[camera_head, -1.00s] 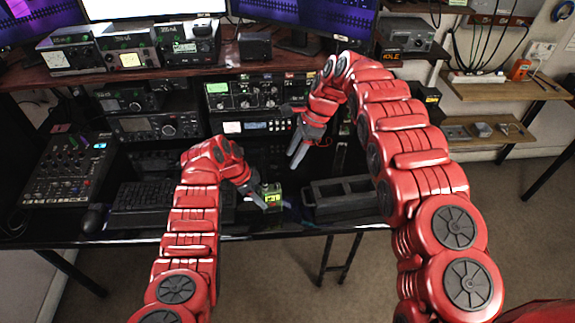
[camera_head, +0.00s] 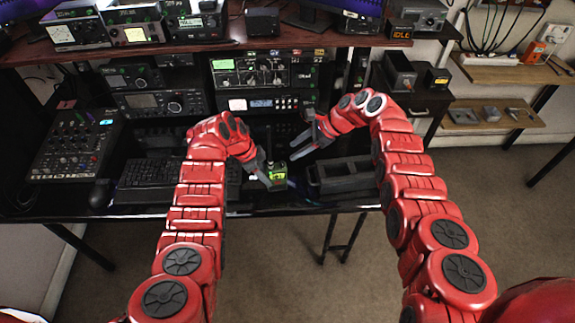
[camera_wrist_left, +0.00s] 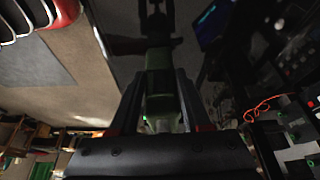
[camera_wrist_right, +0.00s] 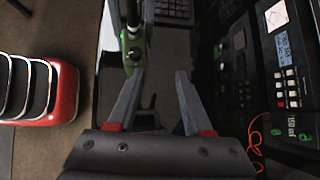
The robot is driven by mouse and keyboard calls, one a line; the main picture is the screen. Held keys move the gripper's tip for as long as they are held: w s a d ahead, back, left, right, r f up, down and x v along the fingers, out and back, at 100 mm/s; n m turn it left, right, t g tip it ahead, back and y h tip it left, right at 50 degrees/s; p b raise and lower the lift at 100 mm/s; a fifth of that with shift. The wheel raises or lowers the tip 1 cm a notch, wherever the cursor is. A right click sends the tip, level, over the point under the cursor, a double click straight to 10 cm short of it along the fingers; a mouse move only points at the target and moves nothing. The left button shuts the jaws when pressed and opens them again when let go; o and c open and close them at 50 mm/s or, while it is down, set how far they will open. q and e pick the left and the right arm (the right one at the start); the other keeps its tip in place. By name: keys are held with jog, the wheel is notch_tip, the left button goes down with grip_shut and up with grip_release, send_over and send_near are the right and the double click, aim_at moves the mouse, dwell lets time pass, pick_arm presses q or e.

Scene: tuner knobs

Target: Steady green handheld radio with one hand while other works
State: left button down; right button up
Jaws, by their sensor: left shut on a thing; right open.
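The green handheld radio (camera_head: 278,174) stands on the black desk near its front edge, with a small lit display facing front. My left gripper (camera_head: 268,177) is shut on it from the left. In the left wrist view the radio (camera_wrist_left: 161,85) sits between the two fingers (camera_wrist_left: 158,112). My right gripper (camera_head: 303,143) is open and empty, above the desk to the right of and behind the radio. In the right wrist view the radio's top with its knob (camera_wrist_right: 134,52) shows beyond the left finger of my open right gripper (camera_wrist_right: 156,88).
A dark open-topped tray (camera_head: 345,177) lies right of the radio. A keyboard (camera_head: 150,174), a mouse (camera_head: 101,192) and a mixer (camera_head: 72,147) are on the left. Stacked radio units (camera_head: 262,85) stand behind. Little free desk shows around the radio.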

aim_at(283, 164)
jog(key=s+f+m+t+y, duration=0.1)
jog(key=f, duration=0.1)
jog(key=s+d+f+m+t+y, duration=0.1)
jog(key=f+t, duration=0.1)
jog(key=s+f+m+t+y, duration=0.1)
jog(key=f+t, duration=0.1)
jog(key=shift+s+d+f+m+y, duration=0.1)
jog(key=shift+s+d+m+y, duration=0.2)
jog(key=shift+y, duration=0.1)
jog(key=s+d+r+m+t+h, duration=0.1)
jog(key=s+d+r+m+t, duration=0.15)
jog(key=s+m+t, duration=0.7)
jog(key=w+a+n, duration=0.1)
jog(key=w+a, duration=0.1)
jog(key=w+a+g, duration=0.1)
jog(key=w+a, duration=0.2)
jog(key=w+a+n, duration=0.1)
jog(key=w+a, duration=0.1)
jog(key=w, duration=0.1)
jog(key=shift+a+r+n, duration=0.35)
jog(key=shift+r, duration=0.05)
jog(key=shift+c, duration=0.2)
grip_shut()
